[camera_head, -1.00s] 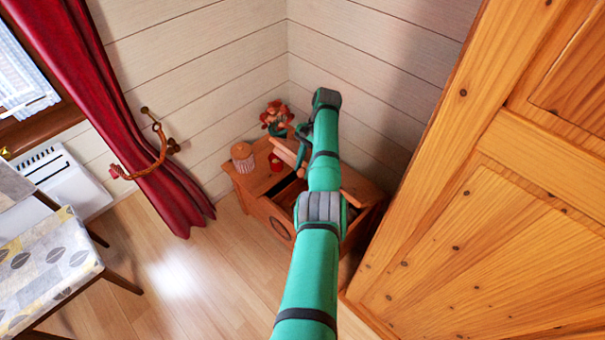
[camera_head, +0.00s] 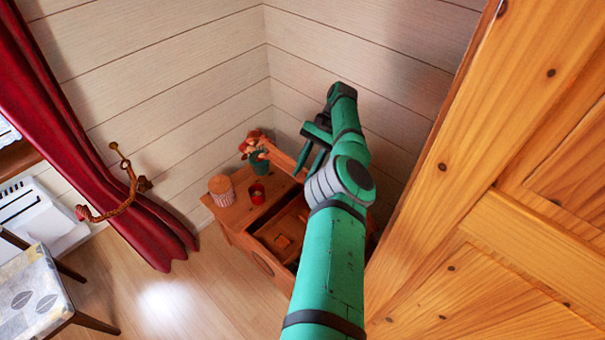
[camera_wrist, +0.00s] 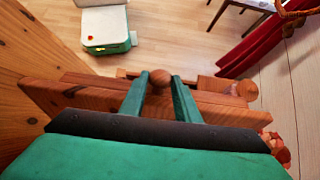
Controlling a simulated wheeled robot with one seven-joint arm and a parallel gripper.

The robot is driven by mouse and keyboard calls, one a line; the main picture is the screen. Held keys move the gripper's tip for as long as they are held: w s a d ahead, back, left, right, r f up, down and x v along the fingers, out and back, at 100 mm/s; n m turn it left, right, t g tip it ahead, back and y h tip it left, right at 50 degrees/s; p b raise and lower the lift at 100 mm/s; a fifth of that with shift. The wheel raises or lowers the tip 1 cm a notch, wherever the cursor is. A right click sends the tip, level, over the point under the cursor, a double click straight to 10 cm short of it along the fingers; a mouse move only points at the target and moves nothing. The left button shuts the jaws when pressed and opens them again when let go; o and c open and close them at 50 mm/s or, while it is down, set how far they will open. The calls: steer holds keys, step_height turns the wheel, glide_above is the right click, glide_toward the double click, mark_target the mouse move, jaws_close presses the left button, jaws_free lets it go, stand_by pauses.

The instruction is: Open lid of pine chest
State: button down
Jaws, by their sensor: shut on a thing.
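The pine chest (camera_head: 236,214) stands in the corner between the plank wall and the big pine wardrobe. Its hinged lid (camera_head: 281,158) is raised on edge, and the dark interior shows with a small wooden piece inside. My gripper (camera_head: 308,158) is at the lid's upper edge, with my green arm covering the right part of the chest and lid. In the wrist view the lid (camera_wrist: 225,108) lies across the picture, and my gripper (camera_wrist: 159,82) has one finger on each side of a round wooden knob (camera_wrist: 160,77), shut on it.
A striped jar (camera_head: 221,190), a red cup (camera_head: 257,193) and a potted red flower (camera_head: 256,152) stand on the chest's fixed left top, close to the lid. The wardrobe (camera_head: 500,200) rises close on the right. A red curtain (camera_head: 80,130) hangs left; the floor before the chest is clear.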

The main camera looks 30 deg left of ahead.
steer(key=shift+v, duration=1.1)
steer(key=shift+a, duration=0.1)
steer(key=c, duration=1.3)
jaws_free()
steer(key=shift+c, duration=0.2)
steer(key=shift+f, duration=0.15)
